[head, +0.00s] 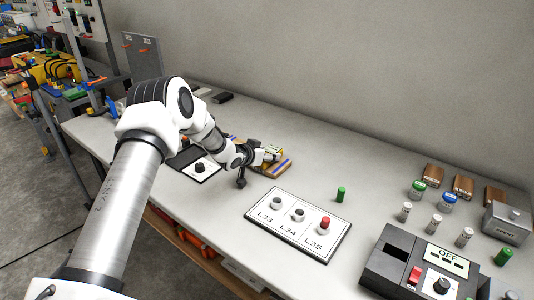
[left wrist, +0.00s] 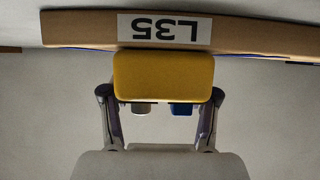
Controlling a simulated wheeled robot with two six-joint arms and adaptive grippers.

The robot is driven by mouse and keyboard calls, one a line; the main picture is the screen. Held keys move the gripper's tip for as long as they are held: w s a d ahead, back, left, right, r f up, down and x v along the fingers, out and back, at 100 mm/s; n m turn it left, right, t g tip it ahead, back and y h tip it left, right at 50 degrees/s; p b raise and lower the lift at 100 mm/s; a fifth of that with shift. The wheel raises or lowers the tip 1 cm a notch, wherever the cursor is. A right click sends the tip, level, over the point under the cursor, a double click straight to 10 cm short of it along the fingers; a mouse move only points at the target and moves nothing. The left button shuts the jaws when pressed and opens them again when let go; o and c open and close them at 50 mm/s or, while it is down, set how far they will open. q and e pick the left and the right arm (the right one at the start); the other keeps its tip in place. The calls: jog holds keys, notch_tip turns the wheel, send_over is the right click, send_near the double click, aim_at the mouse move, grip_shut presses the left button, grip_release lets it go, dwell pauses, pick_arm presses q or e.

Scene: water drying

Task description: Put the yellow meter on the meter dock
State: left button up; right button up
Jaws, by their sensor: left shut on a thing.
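The yellow meter (left wrist: 163,77) is a rounded yellow block in the left wrist view. My left gripper (left wrist: 160,92) is shut on it, one finger at each side. In the head view my left gripper (head: 270,153) is over the middle of the table, with a little of the yellow meter showing. A brown wooden block (head: 277,168) with a blue stripe lies right by it; in the left wrist view a brown board (left wrist: 75,29) labelled L35 is just beyond the meter. I cannot tell whether they touch. I cannot clearly identify the meter dock. My right gripper is not in view.
A white panel (head: 262,209) with three knobs marked L33, L34 and L35 lies in front. A green cylinder (head: 340,194) stands behind it. A black control box (head: 384,262) reading OFF, several small bottles and wooden blocks (head: 463,186) fill the right end. The back middle is clear.

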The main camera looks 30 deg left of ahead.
pick_arm(q)
jog(key=shift+s+r, duration=0.1)
jog(key=shift+r, duration=0.05)
jog(key=o, duration=1.5)
jog(key=shift+f, duration=0.2)
